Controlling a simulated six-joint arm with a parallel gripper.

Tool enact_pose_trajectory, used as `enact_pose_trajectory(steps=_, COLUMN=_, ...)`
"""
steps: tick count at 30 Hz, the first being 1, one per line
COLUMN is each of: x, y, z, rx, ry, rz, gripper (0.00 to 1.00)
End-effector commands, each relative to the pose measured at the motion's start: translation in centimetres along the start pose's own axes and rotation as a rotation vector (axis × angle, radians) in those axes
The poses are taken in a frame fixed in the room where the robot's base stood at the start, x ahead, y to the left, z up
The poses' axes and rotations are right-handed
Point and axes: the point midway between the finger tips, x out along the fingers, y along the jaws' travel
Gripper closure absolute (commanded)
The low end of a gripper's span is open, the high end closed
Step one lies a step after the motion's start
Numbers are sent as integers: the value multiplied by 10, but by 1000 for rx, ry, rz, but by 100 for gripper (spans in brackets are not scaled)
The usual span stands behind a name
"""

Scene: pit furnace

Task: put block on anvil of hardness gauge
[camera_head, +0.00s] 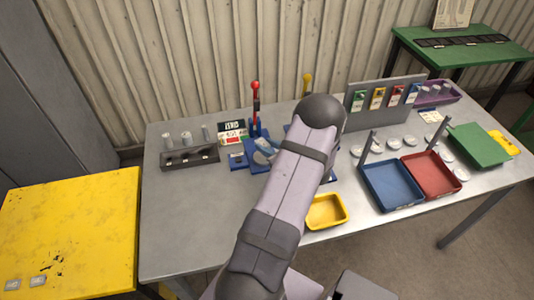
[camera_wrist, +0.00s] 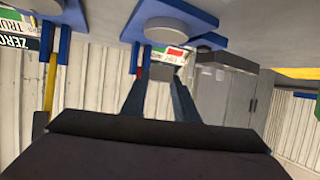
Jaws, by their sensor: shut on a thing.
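My gripper (camera_wrist: 159,82) shows in the wrist view, which is upside down. Its two dark fingers are shut on a small grey block (camera_wrist: 161,72) at their tips. The anvil, a round grey disc (camera_wrist: 178,30), sits on the blue base of the red-levered hardness gauge, just above the fingertips in that picture. I see the block apart from the anvil, but the gap is hard to judge. In the head view the red-knobbed gauge (camera_head: 257,125) stands left of my arm.
A second gauge with a yellow knob (camera_head: 307,80) is mostly behind my arm. A dark rack (camera_head: 190,157) with grey cylinders stands left. A yellow tray (camera_head: 326,211), blue tray (camera_head: 391,186) and red tray (camera_head: 430,174) lie right. The table's front left is clear.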

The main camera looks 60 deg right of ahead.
Motion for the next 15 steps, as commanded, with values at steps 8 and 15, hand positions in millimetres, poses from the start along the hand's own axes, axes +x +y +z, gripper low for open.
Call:
enact_pose_trajectory(steps=8, x=3, y=0, z=6, rx=2, ry=2, rz=-1, gripper=100)
enact_pose_trajectory(steps=15, x=12, y=0, z=28, rx=2, ry=1, rz=0, gripper=100)
